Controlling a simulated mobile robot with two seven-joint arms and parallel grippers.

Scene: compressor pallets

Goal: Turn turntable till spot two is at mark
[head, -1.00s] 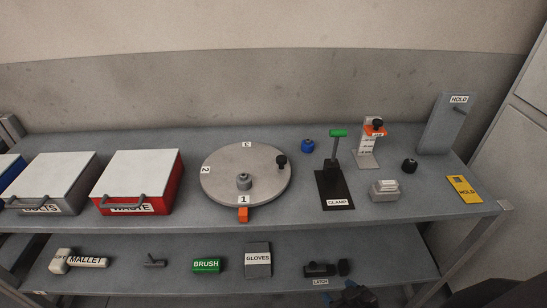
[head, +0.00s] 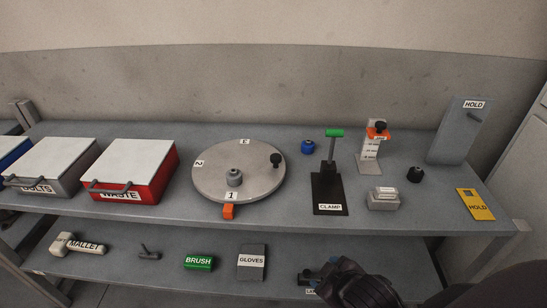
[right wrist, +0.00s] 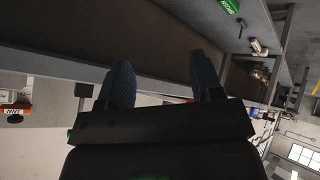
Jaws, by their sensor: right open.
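The round grey turntable (head: 215,188) lies on the upper shelf. Its label 1 (head: 232,196) is at the front, beside the orange mark (head: 228,212) on the near edge. Label 2 (head: 198,163) is at the left and label 3 (head: 244,142) at the back. A black knob (head: 275,159) stands at the rim's right side. A small grey part (head: 234,178) sits near label 1. My right gripper (head: 318,276) is low at the front, in front of the lower shelf and apart from the turntable. In the right wrist view its blue fingers (right wrist: 163,82) are apart and empty. My left gripper is out of view.
The red WASTE box (head: 148,185) is left of the turntable. The CLAMP stand (head: 328,190) with a green handle and a blue knob (head: 307,147) are to its right.

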